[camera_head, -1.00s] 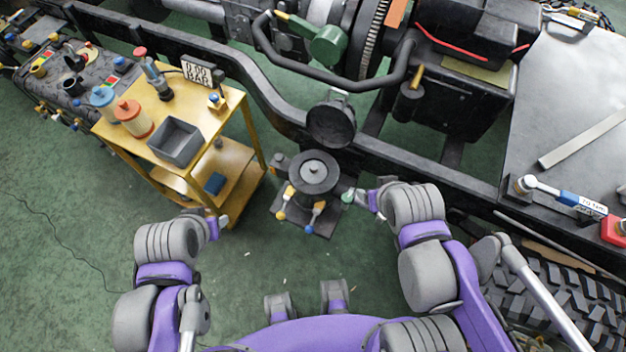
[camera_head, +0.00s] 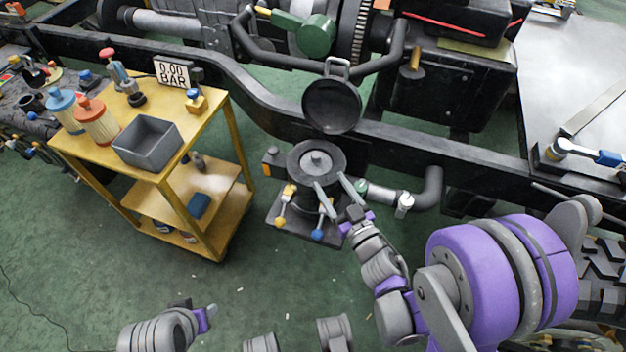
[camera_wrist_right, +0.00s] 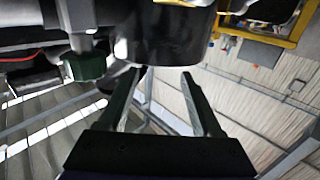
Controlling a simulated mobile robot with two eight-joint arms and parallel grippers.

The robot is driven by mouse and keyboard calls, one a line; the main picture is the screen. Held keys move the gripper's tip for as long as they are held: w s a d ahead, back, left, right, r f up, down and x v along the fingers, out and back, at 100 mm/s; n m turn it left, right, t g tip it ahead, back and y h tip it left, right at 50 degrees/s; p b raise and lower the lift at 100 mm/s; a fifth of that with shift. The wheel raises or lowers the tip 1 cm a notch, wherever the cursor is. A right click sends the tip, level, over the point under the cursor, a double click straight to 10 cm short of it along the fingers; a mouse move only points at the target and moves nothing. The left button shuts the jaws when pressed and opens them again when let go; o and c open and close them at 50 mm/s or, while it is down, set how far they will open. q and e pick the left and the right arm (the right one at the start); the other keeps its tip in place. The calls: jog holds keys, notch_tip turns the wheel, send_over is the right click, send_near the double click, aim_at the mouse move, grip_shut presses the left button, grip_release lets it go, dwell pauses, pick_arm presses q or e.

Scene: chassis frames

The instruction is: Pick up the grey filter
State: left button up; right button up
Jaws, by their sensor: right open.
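A grey round filter (camera_head: 330,161) with a small central knob appears to sit in the dark round housing (camera_head: 296,178) on the chassis frame; its lower part is hidden. The dark housing lid (camera_head: 331,108) stands open behind it. My right gripper (camera_head: 333,196) is open, its two fingers at the front right side of the housing; I cannot tell whether they touch it. In the right wrist view the spread fingers (camera_wrist_right: 164,78) are empty, below a dark cylinder (camera_wrist_right: 172,38). My left gripper (camera_head: 209,312) is low at the left, its jaws unclear.
Green floor is clear in front.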

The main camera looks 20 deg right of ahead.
aim_at(319, 160)
jog(key=w, duration=0.3)
jog(key=w+a, duration=0.1)
jog(key=w, duration=0.5)
jog(key=shift+w+a+r, duration=0.25)
jog(key=shift+r, duration=0.05)
grip_shut()
dwell(1.1)
